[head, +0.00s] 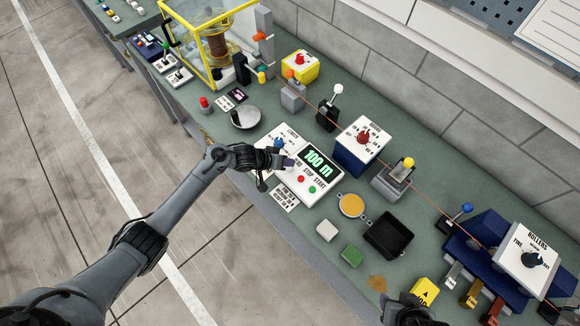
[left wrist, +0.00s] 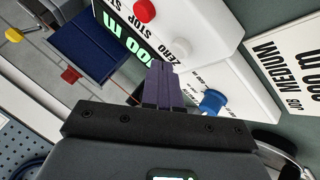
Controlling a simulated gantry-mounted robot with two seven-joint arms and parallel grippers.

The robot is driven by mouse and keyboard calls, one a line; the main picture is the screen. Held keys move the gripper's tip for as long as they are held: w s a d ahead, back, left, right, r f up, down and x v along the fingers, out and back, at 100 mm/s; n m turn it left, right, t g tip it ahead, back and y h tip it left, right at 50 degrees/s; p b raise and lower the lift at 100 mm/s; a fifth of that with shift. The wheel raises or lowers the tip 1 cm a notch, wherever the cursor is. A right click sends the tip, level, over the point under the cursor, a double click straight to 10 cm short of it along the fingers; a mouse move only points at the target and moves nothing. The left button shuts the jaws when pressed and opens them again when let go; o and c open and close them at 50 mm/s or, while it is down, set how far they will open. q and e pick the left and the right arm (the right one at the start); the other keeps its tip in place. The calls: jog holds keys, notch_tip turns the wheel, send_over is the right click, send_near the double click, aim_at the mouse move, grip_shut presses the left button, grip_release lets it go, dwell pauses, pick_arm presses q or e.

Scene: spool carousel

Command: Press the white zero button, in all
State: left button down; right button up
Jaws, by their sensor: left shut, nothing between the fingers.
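The white control box (head: 326,182) has a dark display (head: 318,160) with green digits reading 100 m, a red button, a green button and a blue knob (head: 279,143). In the left wrist view the white zero button (left wrist: 181,48) shows by its ZERO label, just beyond the fingertips. My left gripper (left wrist: 160,68) is shut and empty, its fingertips over the box close to the button; I cannot tell whether they touch. In the head view the left gripper (head: 286,162) covers the box's near left part. My right gripper (head: 408,306) shows only partly at the bottom edge.
A blue-and-white box with a red knob (head: 363,137) stands behind the control box. A white card (head: 285,197) lies in front. A black tray (head: 388,236), an orange-filled dish (head: 351,205) and green and white blocks lie to the right. A thin line runs along the bench behind.

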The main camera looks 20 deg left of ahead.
pick_arm(q)
jog(key=shift+f, duration=0.15)
jog(key=shift+f, duration=0.3)
dwell(0.5)
jog(key=shift+f+b, duration=0.3)
jog(key=shift+f, duration=0.2)
dwell(0.3)
dwell(0.3)
jog(key=shift+r+p, duration=0.85)
jog(key=shift+p, duration=0.2)
jog(key=shift+r, duration=0.1)
